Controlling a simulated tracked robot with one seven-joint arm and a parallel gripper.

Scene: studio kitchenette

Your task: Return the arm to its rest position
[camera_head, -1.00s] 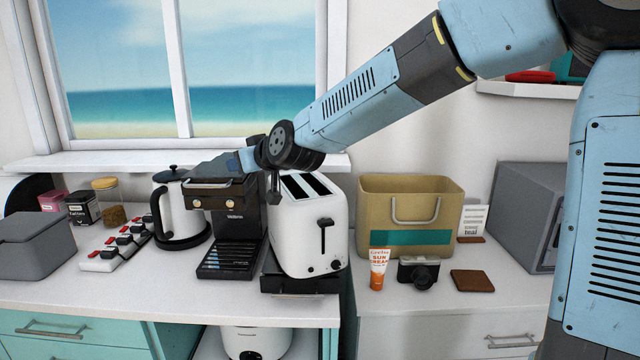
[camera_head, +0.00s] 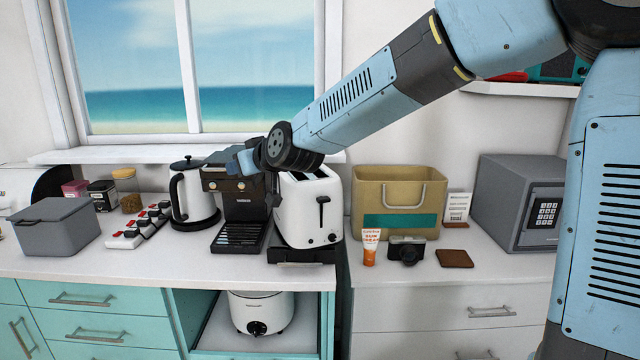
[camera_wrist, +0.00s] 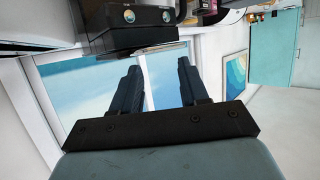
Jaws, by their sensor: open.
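My arm reaches in from the upper right in the head view, bent down at the wrist in front of the window. My gripper (camera_head: 240,160) is small and partly hidden there, at the top of the black coffee machine (camera_head: 243,211). I cannot tell from this view whether they touch. In the wrist view my gripper (camera_wrist: 157,72) shows two dark fingers spread apart with nothing between them. The coffee machine (camera_wrist: 125,30) hangs upside down at the top of that view, beside the fingers.
A white toaster (camera_head: 309,212) stands under my wrist. A white kettle (camera_head: 193,197) stands left of the coffee machine. A tan basket (camera_head: 400,185), sunscreen tube (camera_head: 371,246), camera (camera_head: 407,251) and grey safe (camera_head: 515,200) are to the right. The window (camera_head: 200,70) is behind.

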